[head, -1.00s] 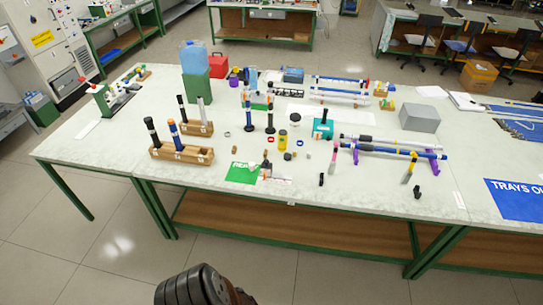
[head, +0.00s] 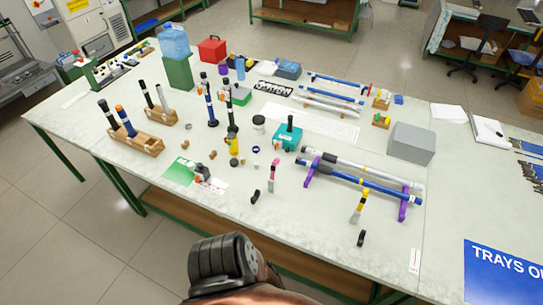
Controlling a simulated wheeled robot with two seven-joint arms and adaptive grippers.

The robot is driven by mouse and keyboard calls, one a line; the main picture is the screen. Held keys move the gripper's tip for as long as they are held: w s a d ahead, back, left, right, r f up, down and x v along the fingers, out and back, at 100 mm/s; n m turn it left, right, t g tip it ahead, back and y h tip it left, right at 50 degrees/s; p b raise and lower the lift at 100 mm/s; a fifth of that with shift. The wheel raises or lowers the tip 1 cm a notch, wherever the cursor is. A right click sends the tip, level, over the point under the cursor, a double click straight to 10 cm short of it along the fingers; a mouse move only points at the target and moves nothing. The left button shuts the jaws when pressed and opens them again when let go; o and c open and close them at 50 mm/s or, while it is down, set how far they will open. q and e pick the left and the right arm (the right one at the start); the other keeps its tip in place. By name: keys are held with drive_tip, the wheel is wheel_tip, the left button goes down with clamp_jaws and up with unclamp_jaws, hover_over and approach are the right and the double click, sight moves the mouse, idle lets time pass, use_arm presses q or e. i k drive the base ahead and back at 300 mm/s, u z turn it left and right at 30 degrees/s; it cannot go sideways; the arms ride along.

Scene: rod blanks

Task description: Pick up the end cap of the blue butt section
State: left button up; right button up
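A blue butt section (head: 366,191) lies across purple stands on the right half of the table, with a silver-white section (head: 360,168) parallel behind it. Its left end has a dark part (head: 309,179). I cannot tell at this size which end piece is the end cap. Neither of my grippers is in view. Only a dark ribbed part of my own body shows at the bottom edge, well short of the stands.
Purple stands (head: 404,208) hold the sections. A yellow-and-black tool (head: 359,206) and a pink-handled tool (head: 273,177) lie in front. A grey box (head: 411,143) stands behind right. Wooden racks (head: 136,143) stand at left. The table's front edge is mostly clear.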

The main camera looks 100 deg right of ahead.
sight(233, 162)
drive_tip(key=u, duration=0.15)
drive_tip(key=k, duration=0.8)
drive_tip(key=z, duration=2)
